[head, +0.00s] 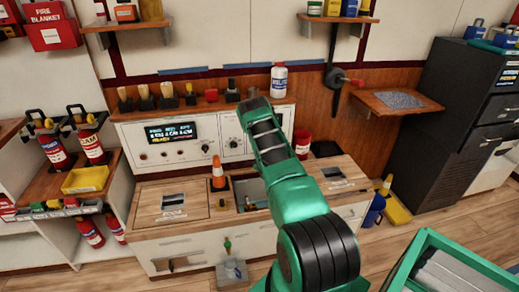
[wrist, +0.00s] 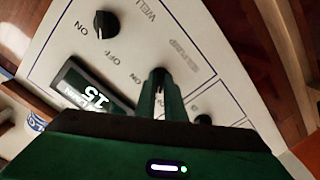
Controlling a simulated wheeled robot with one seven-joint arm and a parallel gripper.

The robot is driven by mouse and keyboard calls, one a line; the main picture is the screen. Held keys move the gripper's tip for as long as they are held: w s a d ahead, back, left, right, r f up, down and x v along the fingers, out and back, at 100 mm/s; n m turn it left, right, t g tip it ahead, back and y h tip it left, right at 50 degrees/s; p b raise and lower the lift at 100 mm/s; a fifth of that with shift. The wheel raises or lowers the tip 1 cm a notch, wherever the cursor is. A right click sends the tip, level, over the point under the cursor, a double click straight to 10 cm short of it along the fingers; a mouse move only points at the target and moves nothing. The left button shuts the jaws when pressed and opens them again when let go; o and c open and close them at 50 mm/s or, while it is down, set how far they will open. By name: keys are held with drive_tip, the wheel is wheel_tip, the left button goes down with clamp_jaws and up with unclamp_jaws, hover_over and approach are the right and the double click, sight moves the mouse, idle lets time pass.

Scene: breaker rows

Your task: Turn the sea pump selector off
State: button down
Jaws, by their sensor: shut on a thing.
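A white control panel (wrist: 215,75) with black selector knobs fills much of the wrist view. My gripper (wrist: 159,84) is shut on a selector knob (wrist: 158,73) there, and its green fingers hide most of that knob. The partly covered lettering beside it seems to end in "PUMP". Small ON and OFF marks lie to the left of it. Where the knob points cannot be told. In the head view the panel (head: 205,152) stands behind the counter, and my green arm hides the held knob and my fingertips.
Another knob (wrist: 103,24), near the word WELL, sits at the upper left in the wrist view. A further knob (wrist: 203,119) sits at the right. A display (wrist: 90,92) is beside the gripper. An orange cone (head: 218,173) and a white bottle (head: 279,80) stand near my arm.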

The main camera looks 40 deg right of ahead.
drive_tip(key=shift+s+a+f, duration=0.1)
drive_tip(key=shift+s+f, duration=0.05)
drive_tip(key=shift+f, duration=0.2)
drive_tip(key=c, duration=1.8)
unclamp_jaws()
drive_tip(key=shift+c, duration=0.2)
drive_tip(key=shift+r, duration=0.15)
drive_tip(key=v, duration=1)
drive_tip(key=shift+s, duration=0.3)
drive_tip(key=shift+a, duration=0.15)
